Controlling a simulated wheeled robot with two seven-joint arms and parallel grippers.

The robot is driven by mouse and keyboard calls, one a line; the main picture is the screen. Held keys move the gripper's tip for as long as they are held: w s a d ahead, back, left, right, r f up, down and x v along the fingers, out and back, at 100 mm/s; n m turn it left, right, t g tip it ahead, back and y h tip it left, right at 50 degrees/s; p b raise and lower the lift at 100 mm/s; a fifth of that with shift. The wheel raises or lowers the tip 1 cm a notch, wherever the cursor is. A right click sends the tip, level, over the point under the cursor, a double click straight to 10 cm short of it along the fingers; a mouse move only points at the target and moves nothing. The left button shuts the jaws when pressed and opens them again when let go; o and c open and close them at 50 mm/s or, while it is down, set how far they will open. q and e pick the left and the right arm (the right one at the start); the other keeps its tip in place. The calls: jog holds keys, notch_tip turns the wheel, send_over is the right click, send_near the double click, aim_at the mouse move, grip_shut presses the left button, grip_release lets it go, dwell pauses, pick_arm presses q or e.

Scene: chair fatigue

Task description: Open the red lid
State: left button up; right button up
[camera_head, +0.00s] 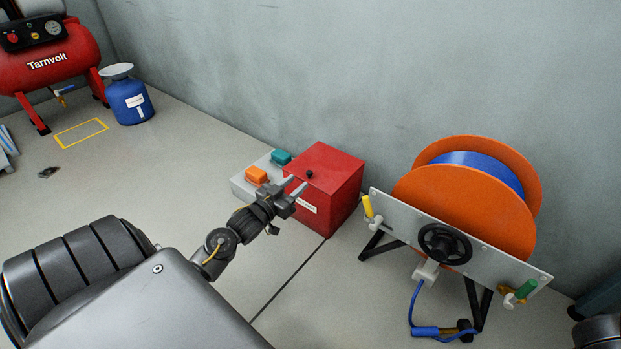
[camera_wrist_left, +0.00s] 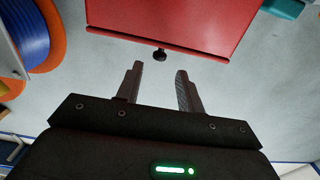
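The red lid (camera_head: 335,165) covers the top of a red box (camera_head: 342,212) on the floor by the wall, and it looks closed. A small black knob (camera_head: 309,174) is on the lid near its front left edge. My left gripper (camera_head: 296,188) is open and empty, in front of the knob side of the box. In the left wrist view the red lid (camera_wrist_left: 185,20) fills the top, and the knob (camera_wrist_left: 160,54) shows just beyond and between the fingertips of the open gripper (camera_wrist_left: 159,70), apart from them. My right gripper is not in view.
An orange reel (camera_head: 460,212) with blue hose stands right of the box on black legs. A grey panel (camera_head: 243,185) with orange and teal blocks (camera_head: 257,174) sits just left of the box. A blue canister (camera_head: 130,103) and red compressor (camera_head: 50,66) stand farther left.

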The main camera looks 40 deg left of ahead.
aim_at(308, 175)
pick_arm(q)
jog(key=w+b, duration=0.1)
jog(key=w, duration=0.2)
jog(key=w+b, duration=0.2)
jog(key=w, duration=0.1)
jog(key=shift+f, duration=0.2)
jog(key=shift+w+r+b, duration=0.1)
jog(key=shift+w+b, duration=0.2)
jog(key=shift+w, duration=0.3)
jog(key=shift+c, duration=0.5)
jog(key=c, duration=0.7)
grip_shut()
